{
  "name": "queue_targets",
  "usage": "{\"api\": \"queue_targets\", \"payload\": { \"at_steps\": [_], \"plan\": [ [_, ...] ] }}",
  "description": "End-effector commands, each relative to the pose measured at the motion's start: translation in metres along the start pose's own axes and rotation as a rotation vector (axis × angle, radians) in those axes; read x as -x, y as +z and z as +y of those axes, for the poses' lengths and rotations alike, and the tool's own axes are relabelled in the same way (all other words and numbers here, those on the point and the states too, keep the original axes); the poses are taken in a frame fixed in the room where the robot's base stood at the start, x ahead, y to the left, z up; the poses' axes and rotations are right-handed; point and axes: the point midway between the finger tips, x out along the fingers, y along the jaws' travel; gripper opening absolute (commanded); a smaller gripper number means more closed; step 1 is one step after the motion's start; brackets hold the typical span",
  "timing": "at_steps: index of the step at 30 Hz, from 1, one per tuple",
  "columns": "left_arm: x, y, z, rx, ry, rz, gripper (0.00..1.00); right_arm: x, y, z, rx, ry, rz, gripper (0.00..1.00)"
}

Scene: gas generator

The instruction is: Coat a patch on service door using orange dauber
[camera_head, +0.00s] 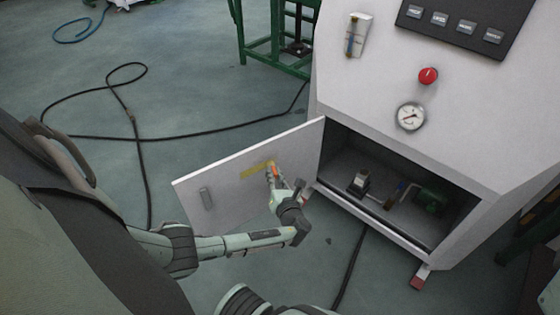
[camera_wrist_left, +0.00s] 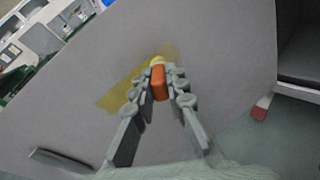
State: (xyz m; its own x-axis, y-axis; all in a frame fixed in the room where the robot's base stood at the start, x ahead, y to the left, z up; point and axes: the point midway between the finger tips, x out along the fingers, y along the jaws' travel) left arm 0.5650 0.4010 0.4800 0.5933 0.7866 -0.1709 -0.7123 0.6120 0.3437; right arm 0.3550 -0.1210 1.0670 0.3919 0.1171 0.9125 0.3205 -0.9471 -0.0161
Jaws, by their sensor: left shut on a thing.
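The service door (camera_head: 225,192) of the white cabinet stands open, its inner face towards me. A yellow patch (camera_head: 251,171) shows on the door; in the left wrist view the yellow patch (camera_wrist_left: 122,92) runs slantwise to the left of the dauber. My left gripper (camera_head: 274,177) is shut on the orange dauber (camera_wrist_left: 158,84) at the door. The dauber's yellow tip (camera_wrist_left: 156,61) is at the upper end of the yellow patch and appears to touch the door. My right gripper is not in view.
The generator cabinet (camera_head: 375,90) stands at the right, with its lower compartment (camera_head: 345,150) open and holding a green motor (camera_head: 431,196). A black cable (camera_head: 140,137) lies on the floor at the left. A green stand (camera_head: 262,60) is behind. A door handle (camera_head: 206,198) is near the door's free edge.

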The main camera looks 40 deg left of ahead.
Motion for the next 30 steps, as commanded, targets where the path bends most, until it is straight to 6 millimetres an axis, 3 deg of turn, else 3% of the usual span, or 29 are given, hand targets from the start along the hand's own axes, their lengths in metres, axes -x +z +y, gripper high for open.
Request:
{"api": "queue_targets", "payload": {
  "at_steps": [8, 22, 30],
  "plan": [
    [0.001, -0.002, 0.004, 0.001, 0.0, 0.0, 0.0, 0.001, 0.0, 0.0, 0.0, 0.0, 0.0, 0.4],
    [-0.01, 0.011, -0.027, 0.003, 0.0, 0.0, 0.0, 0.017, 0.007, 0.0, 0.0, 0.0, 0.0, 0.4],
    [-0.012, 0.014, -0.029, 0.001, 0.001, 0.0, 0.0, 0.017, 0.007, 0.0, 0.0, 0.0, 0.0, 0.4]
  ]
}}
